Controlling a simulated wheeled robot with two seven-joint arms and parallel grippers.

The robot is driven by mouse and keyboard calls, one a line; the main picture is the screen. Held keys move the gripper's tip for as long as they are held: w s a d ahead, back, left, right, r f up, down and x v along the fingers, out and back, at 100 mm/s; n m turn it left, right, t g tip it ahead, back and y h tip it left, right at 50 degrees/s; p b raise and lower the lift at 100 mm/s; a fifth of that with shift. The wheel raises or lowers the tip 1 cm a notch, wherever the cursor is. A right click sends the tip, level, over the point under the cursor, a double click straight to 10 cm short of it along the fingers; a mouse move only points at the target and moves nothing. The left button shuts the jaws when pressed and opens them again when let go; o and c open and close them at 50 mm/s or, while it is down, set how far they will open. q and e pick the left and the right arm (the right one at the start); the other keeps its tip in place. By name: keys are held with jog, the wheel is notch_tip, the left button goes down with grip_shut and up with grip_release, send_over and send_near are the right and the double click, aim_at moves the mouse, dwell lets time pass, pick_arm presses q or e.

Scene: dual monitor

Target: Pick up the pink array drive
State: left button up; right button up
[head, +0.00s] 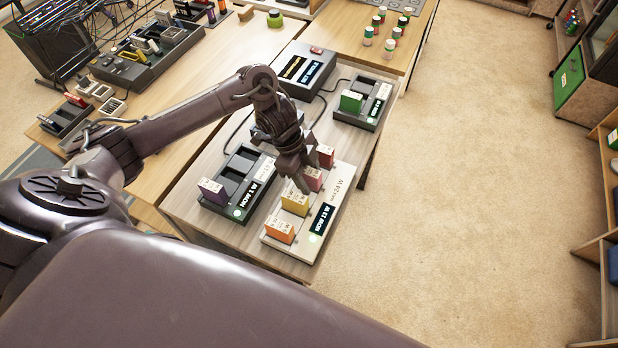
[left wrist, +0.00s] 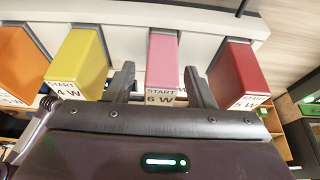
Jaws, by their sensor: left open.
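The pink array drive (head: 314,178) stands upright in a pale array dock (head: 330,198), between a yellow drive (head: 295,201) and a red drive (head: 326,155). In the left wrist view the pink drive (left wrist: 162,58) is labelled "START 6 W". My left gripper (head: 300,182) is open at the pink drive and partly hides it in the head view. In the left wrist view its fingers (left wrist: 158,80) show on either side of the pink drive, with gaps visible. Whether they touch it lower down cannot be told. My right gripper is not in view.
An orange drive (head: 279,230) stands at the near end of the same dock. A dark dock with a purple drive (head: 213,191) is to the left; another with a green drive (head: 351,102) is behind. A display box (head: 305,70) sits at the back. Open floor lies right.

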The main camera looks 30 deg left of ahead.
pick_arm(q)
jog(key=c, duration=0.9)
jog(key=shift+r, duration=0.1)
jog(key=shift+c, duration=0.8)
jog(key=shift+r, duration=0.1)
